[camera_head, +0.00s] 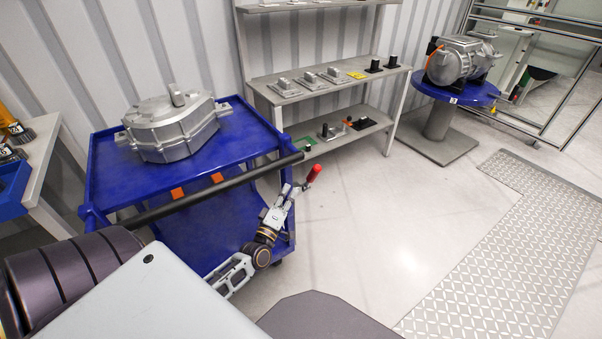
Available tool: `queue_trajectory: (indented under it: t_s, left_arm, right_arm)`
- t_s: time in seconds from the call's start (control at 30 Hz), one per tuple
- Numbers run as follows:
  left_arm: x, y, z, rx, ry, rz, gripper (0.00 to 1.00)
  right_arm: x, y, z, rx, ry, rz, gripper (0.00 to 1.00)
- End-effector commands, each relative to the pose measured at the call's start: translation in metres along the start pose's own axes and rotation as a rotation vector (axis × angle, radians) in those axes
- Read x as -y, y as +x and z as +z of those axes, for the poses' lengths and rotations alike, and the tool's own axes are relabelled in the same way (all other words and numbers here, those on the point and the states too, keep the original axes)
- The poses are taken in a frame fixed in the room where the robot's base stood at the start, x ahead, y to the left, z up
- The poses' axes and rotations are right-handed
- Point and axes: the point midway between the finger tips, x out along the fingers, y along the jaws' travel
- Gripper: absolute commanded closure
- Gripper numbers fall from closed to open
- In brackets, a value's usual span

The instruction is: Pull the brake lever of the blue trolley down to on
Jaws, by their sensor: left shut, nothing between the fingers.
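The blue trolley (105,180) stands at the left, with a black push bar (215,187) along its near side. Its brake lever (314,172) has a red grip and sticks out at the trolley's right front corner, angled up and to the right. My left gripper (287,194) is shut and empty, just below and left of the red grip, close to the lever's lower part. I cannot tell whether the fingers touch the lever. The lever's pivot is partly hidden by the gripper. My right gripper is out of view.
A grey metal housing (172,125) sits on the trolley top. A shelf rack (320,98) stands behind, and a round blue table (440,92) with a motor-like unit is at the back right. The floor right of the trolley is clear.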

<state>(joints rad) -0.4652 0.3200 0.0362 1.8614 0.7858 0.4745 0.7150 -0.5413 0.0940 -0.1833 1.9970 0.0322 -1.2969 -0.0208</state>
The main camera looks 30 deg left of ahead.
Motion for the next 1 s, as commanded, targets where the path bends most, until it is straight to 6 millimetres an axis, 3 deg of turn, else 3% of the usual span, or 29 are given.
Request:
queue_trajectory:
  t_s: [0.47, 1.0]
  left_arm:
    - [0.0, 0.005, 0.0, 0.0, 0.001, -0.001, 1.0]
    - [0.0, 0.048, 0.0, 0.0, 0.002, 0.0, 1.0]
  right_arm:
    - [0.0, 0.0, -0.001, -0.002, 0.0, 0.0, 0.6]
    - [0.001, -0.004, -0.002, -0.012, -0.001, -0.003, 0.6]
